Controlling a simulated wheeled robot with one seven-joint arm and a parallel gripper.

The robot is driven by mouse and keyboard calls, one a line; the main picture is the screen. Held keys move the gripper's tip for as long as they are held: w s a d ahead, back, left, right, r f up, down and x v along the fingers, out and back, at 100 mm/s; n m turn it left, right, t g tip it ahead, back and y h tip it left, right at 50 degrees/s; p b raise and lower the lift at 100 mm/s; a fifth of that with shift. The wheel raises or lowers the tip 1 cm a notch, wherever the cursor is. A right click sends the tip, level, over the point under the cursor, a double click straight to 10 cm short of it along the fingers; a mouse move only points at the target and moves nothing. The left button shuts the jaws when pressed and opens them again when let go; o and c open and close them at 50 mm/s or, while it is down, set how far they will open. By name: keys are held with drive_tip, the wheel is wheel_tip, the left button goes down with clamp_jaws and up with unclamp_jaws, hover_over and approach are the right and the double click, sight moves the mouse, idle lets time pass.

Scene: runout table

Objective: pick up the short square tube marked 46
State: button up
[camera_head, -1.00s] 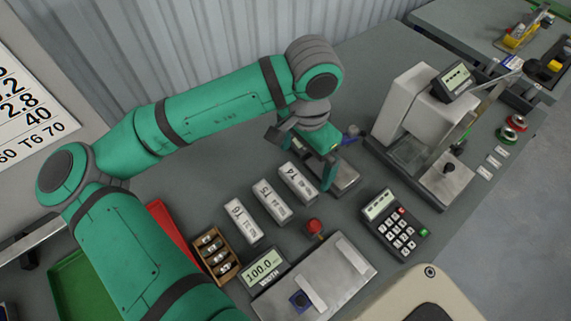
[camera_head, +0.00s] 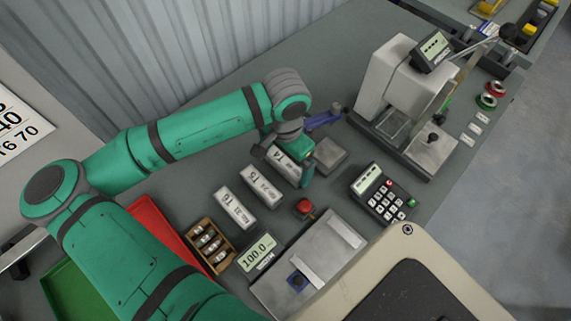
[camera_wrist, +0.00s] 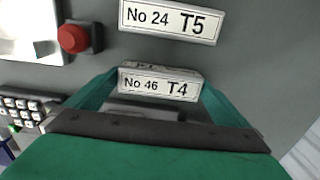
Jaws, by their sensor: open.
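The short square tube marked No 46 T4 (camera_wrist: 150,86) lies between my fingertips in the wrist view, its white label facing the camera. In the head view the same tube (camera_head: 284,167) is partly hidden by my gripper (camera_head: 288,158). My gripper is open. One green finger is beyond each end of the label, and I cannot tell whether either touches the tube. The tube marked No 24 T5 (camera_wrist: 170,20) lies parallel beside it, and also shows in the head view (camera_head: 262,187).
A third labelled tube, T6 (camera_head: 235,208), lies further left in the row. A red knob (camera_head: 305,207), a keypad (camera_head: 383,195) and a flat grey plate (camera_head: 328,157) are close by. A wooden rack (camera_head: 208,245) and a tall press-like device (camera_head: 400,90) stand farther off.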

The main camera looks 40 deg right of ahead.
drive_tip(key=shift+f, duration=0.25)
drive_tip(key=c, duration=0.8)
drive_tip(key=shift+r, duration=0.1)
